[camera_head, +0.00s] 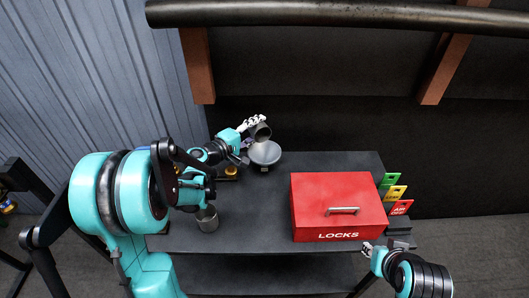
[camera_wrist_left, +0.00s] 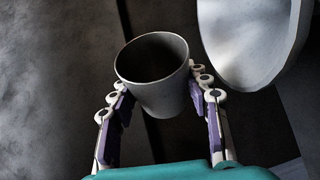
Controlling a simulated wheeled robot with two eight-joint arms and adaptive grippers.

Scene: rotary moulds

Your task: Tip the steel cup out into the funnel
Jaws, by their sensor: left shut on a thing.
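My left gripper (camera_head: 254,124) is shut on a grey steel cup (camera_head: 262,132), with a finger on each side of it. The left wrist view shows the cup (camera_wrist_left: 158,92) between the two fingertips (camera_wrist_left: 160,97), its mouth facing the camera and its inside dark. I cannot tell what it holds. The grey funnel (camera_head: 265,154) stands at the back edge of the table, just below the cup in the head view. The funnel (camera_wrist_left: 250,45) shows at the upper right of the wrist view, apart from the cup. My right gripper (camera_head: 369,248) is beside the table's front right corner; its fingers are too small to judge.
A second steel cup (camera_head: 207,219) stands at the table's (camera_head: 255,200) front left, beneath my left arm. A red LOCKS box (camera_head: 335,195) fills the right side. Green, yellow and red tags (camera_head: 396,192) stand at the right edge. A small orange-topped object (camera_head: 231,171) is left of the funnel.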

